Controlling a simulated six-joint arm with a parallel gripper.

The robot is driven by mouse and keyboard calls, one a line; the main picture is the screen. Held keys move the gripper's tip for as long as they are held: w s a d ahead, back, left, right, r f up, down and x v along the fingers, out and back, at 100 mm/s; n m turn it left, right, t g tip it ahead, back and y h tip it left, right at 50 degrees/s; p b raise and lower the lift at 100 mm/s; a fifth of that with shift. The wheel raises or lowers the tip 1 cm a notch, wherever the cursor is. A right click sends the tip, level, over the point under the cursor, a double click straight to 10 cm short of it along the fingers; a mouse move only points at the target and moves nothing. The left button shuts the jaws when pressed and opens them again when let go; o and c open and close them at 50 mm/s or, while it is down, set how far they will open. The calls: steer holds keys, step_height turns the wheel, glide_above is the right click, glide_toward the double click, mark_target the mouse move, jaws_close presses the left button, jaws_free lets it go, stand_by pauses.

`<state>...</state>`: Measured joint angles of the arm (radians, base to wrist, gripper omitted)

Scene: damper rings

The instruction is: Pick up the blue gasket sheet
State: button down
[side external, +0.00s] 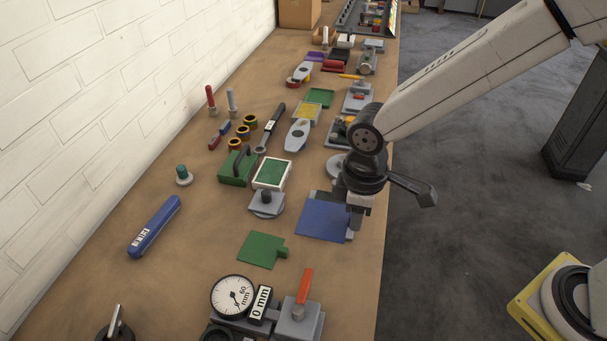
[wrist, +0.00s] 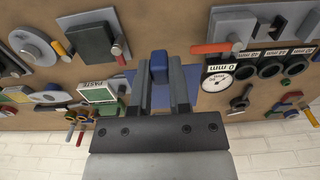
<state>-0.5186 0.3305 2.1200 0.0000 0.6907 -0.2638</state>
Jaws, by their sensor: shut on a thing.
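The blue gasket sheet (side external: 322,219) is a flat square at the right edge of the bench in the side view. My gripper (side external: 353,230) points down at its right side. In the wrist view, my gripper (wrist: 160,72) is shut on a blue tab of the sheet, and blue parts of the sheet (wrist: 203,76) show beside the fingers. I cannot tell whether the sheet is clear of the bench. My fingers hide part of it.
A green sheet (side external: 262,249) lies to the left in front. A dial gauge (side external: 233,296) and a red-handled clamp (side external: 304,288) stand nearer the camera. A white-framed green pad (side external: 272,174) and a grey stamp-like block (side external: 266,202) are to the left. Bare bench lies in front of the sheet.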

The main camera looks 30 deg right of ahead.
steer(key=shift+r, duration=0.3)
stand_by(0.5)
